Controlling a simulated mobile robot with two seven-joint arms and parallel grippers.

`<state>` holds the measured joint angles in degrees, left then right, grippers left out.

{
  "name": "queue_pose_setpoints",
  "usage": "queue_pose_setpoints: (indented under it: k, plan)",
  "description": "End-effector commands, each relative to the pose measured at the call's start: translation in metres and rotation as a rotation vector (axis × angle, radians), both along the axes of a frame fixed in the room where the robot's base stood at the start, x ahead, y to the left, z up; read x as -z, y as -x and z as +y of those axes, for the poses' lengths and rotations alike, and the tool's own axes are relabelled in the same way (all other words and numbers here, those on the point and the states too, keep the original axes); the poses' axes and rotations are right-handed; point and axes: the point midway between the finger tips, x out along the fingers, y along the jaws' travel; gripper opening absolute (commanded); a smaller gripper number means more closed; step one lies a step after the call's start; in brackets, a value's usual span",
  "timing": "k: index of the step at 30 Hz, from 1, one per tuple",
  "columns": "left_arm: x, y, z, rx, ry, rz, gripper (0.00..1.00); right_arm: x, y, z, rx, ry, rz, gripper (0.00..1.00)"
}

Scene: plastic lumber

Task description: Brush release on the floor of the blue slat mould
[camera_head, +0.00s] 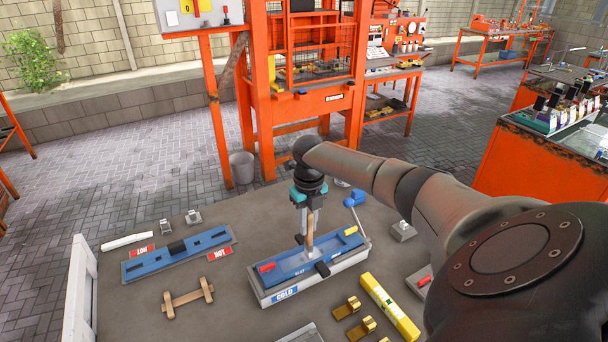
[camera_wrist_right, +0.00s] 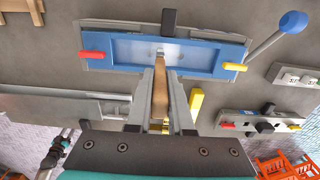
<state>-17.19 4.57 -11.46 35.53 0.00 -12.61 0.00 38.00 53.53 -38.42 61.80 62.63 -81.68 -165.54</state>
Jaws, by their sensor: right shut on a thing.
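The blue slat mould (camera_head: 290,265) lies on the table on a pale base with a COLD label. It has a red tab at its left end and a yellow tab at its right end. My right gripper (camera_head: 309,222) points down above it, shut on a wooden-handled brush (camera_head: 310,238). In the right wrist view the brush (camera_wrist_right: 160,92) stands between the fingers, and its tip is over the recessed floor of the blue mould (camera_wrist_right: 125,48). I cannot tell whether the tip touches the floor. My left gripper is not in view.
A second blue mould (camera_head: 142,269) with HOT labels lies at the left. A wooden piece (camera_head: 187,297), brass brackets (camera_head: 347,308) and a yellow level (camera_head: 388,307) lie nearer. A blue-knobbed lever (camera_head: 356,198) stands behind the cold mould. An orange press frame (camera_head: 262,110) stands beyond the table.

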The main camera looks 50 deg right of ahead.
Motion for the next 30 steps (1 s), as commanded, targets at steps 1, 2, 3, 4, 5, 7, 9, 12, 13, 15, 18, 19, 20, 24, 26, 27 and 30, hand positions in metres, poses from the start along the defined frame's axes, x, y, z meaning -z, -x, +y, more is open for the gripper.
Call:
queue_pose_setpoints:
  k: [1, 2, 3, 4, 5, 7, 9, 12, 13, 15, 18, 19, 20, 24, 26, 27, 30]
  plan:
    - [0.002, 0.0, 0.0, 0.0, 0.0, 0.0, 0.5, 0.001, 0.001, -0.004, 0.002, 0.001, 0.0, 0.0]
    - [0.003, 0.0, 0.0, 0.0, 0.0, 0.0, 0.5, 0.001, 0.002, -0.006, 0.002, 0.001, 0.0, 0.0]
    - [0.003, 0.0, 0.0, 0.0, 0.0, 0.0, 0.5, 0.001, 0.003, -0.008, 0.002, 0.001, 0.0, 0.0]
    - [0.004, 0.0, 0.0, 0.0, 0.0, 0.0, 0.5, 0.001, 0.003, -0.01, 0.002, 0.001, 0.0, 0.0]
    - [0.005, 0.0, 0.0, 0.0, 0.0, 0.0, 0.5, 0.001, 0.004, -0.011, 0.002, 0.001, 0.0, 0.0]
    - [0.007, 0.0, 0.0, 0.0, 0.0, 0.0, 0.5, 0.002, 0.005, -0.015, 0.001, 0.001, 0.0, 0.0]
    - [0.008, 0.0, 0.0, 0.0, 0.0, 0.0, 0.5, 0.002, 0.006, -0.019, 0.001, 0.0, 0.001, 0.0]
    - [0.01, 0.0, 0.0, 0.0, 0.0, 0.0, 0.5, 0.002, 0.008, -0.023, 0.001, 0.001, 0.001, 0.0]
    - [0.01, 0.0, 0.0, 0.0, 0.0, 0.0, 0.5, 0.002, 0.008, -0.024, 0.001, 0.001, 0.001, 0.0]
    - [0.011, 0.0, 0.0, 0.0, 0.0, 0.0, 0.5, 0.001, 0.009, -0.026, 0.0, 0.001, 0.001, 0.0]
    - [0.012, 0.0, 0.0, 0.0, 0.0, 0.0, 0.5, 0.002, 0.01, -0.03, 0.001, 0.002, 0.002, 0.0]
    - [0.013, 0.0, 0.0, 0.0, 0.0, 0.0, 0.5, 0.002, 0.01, -0.031, 0.002, 0.002, 0.002, 0.0]
    - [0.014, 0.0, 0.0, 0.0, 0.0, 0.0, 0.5, 0.002, 0.011, -0.033, 0.002, 0.002, 0.002, 0.0]
    - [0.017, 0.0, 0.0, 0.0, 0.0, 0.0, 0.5, 0.001, 0.013, -0.041, 0.001, 0.001, 0.001, 0.0]
    - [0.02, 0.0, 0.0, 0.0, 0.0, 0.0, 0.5, 0.001, 0.014, -0.044, 0.001, 0.002, 0.001, 0.0]
    - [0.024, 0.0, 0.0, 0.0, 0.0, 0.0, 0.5, 0.002, 0.014, -0.045, 0.001, 0.002, 0.0, 0.0]
    - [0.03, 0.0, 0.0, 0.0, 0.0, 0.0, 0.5, 0.002, 0.015, -0.047, 0.0, 0.001, 0.0, 0.0]
